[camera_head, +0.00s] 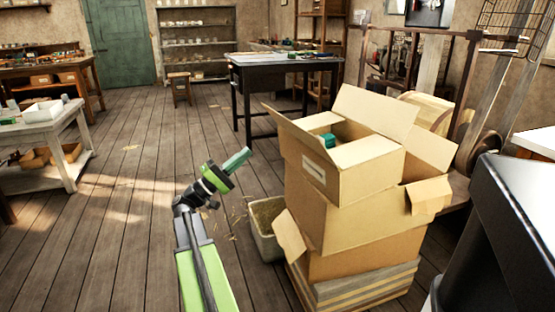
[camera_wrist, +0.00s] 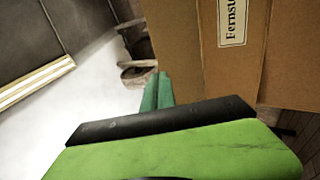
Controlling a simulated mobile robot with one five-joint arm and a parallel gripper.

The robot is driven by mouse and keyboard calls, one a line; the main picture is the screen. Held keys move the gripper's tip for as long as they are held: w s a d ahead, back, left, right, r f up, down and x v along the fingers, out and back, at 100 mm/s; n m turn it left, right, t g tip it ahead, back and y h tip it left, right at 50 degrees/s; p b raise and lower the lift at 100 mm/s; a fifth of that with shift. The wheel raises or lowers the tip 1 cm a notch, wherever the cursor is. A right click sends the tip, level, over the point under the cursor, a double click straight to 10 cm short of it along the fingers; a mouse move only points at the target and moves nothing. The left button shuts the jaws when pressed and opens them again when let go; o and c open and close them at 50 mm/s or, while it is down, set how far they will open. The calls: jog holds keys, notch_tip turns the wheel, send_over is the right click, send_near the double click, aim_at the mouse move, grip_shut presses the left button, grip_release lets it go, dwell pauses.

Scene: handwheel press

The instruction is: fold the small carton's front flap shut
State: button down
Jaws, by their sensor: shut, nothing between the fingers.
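The small carton (camera_head: 365,176) sits on top of a stack of larger boxes. Its tan flaps stand open: one leans out to the left (camera_head: 287,131), a tall one rises at the back (camera_head: 375,115), and one slopes down at the right (camera_head: 432,151). A tan panel lies nearly flat along the near edge; I cannot tell if it is the front flap. A green item (camera_head: 328,140) shows inside. My gripper (camera_head: 247,152) is shut and empty, left of the carton and apart from it. In the wrist view its fingers (camera_wrist: 157,84) appear beside a labelled cardboard face (camera_wrist: 234,55).
Larger cartons (camera_head: 340,218) with loose flaps (camera_head: 290,237) stand under the small one, on a layered base (camera_head: 362,290). A bin (camera_head: 266,215) stands left of the stack. A dark table (camera_head: 285,65) is behind. Open floor (camera_head: 120,215) lies to the left.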

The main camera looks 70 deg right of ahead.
jog(key=g, duration=0.1)
jog(key=p, duration=0.8)
send_near(285, 119)
jog(key=x, duration=0.6)
jog(key=shift+a+r, duration=0.2)
jog(key=shift+r, duration=0.05)
jog(key=shift+s+d+r, duration=0.1)
jog(key=shift+s+d, duration=0.2)
